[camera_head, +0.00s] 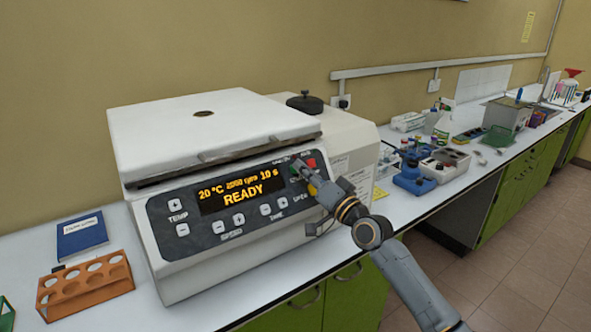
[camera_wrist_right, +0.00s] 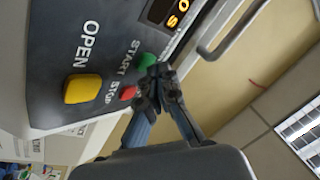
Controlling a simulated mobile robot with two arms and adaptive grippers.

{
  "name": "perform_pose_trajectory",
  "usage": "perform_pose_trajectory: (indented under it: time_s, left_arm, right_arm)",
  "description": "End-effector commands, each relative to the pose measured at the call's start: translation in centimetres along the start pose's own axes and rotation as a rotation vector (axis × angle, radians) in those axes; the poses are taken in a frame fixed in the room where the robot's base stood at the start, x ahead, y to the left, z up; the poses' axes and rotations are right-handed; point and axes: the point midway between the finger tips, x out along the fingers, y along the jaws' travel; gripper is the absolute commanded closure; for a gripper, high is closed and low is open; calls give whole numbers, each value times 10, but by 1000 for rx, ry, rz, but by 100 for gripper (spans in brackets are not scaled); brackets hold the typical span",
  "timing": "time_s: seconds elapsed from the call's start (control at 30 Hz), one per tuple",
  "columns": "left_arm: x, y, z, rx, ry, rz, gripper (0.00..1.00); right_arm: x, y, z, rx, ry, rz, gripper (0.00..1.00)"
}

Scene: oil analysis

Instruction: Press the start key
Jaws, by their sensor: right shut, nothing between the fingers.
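The white centrifuge (camera_head: 215,125) stands on the bench with its lid down. Its display (camera_head: 243,190) reads "20 °C 2000 rpm 10 s READY". The green start key (camera_wrist_right: 146,61) shows in the wrist view, partly behind my right gripper (camera_wrist_right: 155,78). The red stop key (camera_wrist_right: 128,92) is beside it, and the larger yellow open key (camera_wrist_right: 83,88) is further left. My right gripper is shut and empty, its tips at the start key; I cannot tell if they touch it. In the head view the right gripper (camera_head: 312,180) covers part of the panel's right end. My left gripper is not in view.
An orange tube rack (camera_head: 85,284) and a blue book (camera_head: 82,236) lie left of the centrifuge. A blue device (camera_head: 414,180) and several lab items stand on the bench to the right. The floor (camera_head: 520,265) at the right is clear.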

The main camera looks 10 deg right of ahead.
Motion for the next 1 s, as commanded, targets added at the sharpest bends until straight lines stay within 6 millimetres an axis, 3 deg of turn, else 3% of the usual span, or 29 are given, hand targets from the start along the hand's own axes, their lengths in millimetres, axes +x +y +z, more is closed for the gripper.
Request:
perform_pose_trajectory:
  time_s: [1.0]
  left_arm:
    - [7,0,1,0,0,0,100]
  right_arm:
    - [4,3,4,0,-2,1,100]
